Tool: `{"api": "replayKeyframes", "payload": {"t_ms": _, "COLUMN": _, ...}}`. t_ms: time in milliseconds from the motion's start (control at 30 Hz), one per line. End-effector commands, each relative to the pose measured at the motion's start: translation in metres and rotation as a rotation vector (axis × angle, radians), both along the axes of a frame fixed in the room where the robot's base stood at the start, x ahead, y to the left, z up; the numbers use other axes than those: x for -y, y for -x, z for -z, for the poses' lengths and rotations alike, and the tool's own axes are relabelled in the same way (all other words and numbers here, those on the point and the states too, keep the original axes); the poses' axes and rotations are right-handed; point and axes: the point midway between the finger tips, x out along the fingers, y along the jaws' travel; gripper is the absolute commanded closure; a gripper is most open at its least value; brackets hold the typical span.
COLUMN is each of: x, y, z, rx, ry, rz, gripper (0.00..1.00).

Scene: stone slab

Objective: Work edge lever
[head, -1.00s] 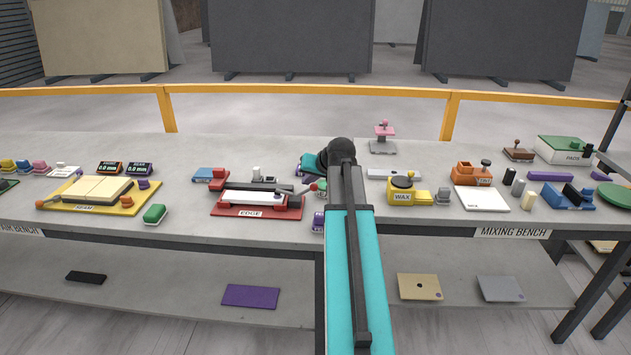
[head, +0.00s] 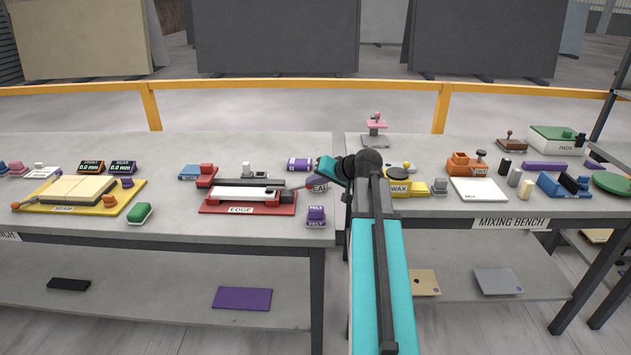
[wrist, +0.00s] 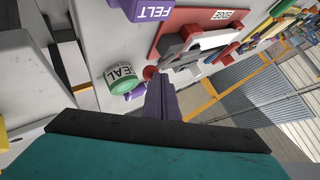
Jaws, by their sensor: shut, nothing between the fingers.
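The edge station has a red base (head: 250,208) with an EDGE label, a white strip (head: 243,193) and a dark rail (head: 270,184). It also shows in the wrist view (wrist: 182,20). The edge lever is at its right end; a small red knob (wrist: 150,72), apparently the lever's, shows beside my fingertips in the wrist view. My gripper (head: 309,183) is shut and empty, just right of the station. Its fingers also show in the wrist view (wrist: 160,84). I cannot tell whether they touch the lever; the rod is mostly hidden in the head view.
A purple cylinder (head: 301,165), a purple FELT block (head: 316,216) and a green-topped SEAL pot (wrist: 124,80) stand close to my gripper. The yellow WAX block (head: 398,188) is right of my arm.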

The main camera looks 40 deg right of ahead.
Motion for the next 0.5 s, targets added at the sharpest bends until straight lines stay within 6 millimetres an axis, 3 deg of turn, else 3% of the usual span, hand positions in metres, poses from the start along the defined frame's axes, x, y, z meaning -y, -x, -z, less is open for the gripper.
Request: {"api": "replayKeyframes", "payload": {"t_ms": 500, "x": -0.0107, "y": -0.0034, "z": 0.0062, "rx": -0.003, "ry": 0.000, "rz": -0.017, "gripper": 1.00}}
